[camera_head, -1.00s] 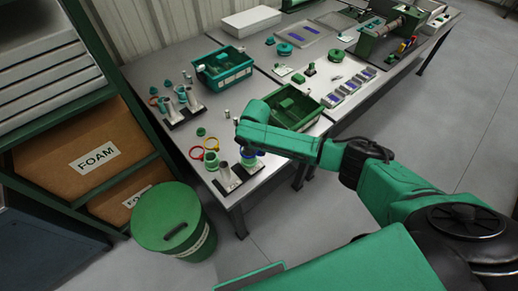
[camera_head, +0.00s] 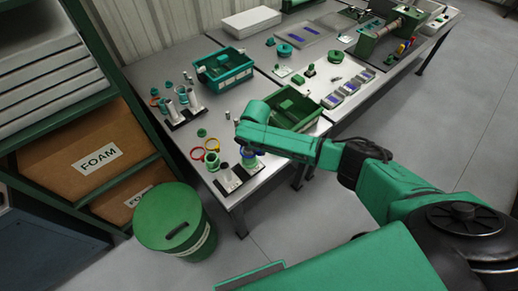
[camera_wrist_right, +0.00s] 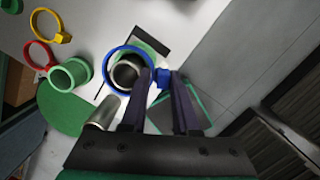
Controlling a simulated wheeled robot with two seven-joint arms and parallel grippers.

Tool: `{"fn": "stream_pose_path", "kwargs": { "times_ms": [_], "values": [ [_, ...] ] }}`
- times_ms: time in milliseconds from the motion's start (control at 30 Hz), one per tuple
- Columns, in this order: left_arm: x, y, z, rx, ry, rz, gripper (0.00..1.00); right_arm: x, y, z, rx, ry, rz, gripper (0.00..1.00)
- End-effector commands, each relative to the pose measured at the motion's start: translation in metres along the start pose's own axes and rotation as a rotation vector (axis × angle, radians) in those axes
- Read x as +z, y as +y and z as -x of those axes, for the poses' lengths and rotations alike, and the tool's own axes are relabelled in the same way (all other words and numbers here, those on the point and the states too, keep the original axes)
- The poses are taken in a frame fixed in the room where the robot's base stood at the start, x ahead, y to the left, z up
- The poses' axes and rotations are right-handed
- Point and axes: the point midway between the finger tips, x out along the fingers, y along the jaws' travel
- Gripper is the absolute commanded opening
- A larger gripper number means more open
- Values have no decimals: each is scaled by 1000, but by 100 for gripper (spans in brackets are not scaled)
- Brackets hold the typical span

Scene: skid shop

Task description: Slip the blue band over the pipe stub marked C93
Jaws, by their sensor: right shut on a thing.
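The blue band (camera_wrist_right: 107,62) is a ring with a small tab. My right gripper (camera_wrist_right: 164,77) is shut on that tab in the right wrist view. The band rings the open mouth of a metal pipe stub (camera_wrist_right: 127,73) in that view, but I cannot tell whether it sits around the stub or above it. The blue band also shows at the near bench corner in the head view (camera_head: 249,153), beside my right gripper (camera_head: 244,146). A second metal stub (camera_wrist_right: 103,112) stands beside the first. No C93 marking is readable. My left gripper is not in view.
A yellow band (camera_wrist_right: 47,13), a red band (camera_wrist_right: 31,57) and a green collar (camera_wrist_right: 70,76) lie left of the stubs. Another stub rack (camera_head: 185,115) stands farther back. A green bin (camera_head: 290,104) is close behind my right wrist. A green drum (camera_head: 170,225) stands below the bench.

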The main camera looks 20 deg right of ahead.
Motion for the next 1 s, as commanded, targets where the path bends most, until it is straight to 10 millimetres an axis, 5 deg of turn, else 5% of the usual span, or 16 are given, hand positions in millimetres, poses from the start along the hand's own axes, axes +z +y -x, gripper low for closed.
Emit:
{"fn": "stream_pose_path", "kwargs": {
  "times_ms": [1000],
  "values": [
    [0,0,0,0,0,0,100,-1,0,-5,0,1,0,0]
  ]
}}
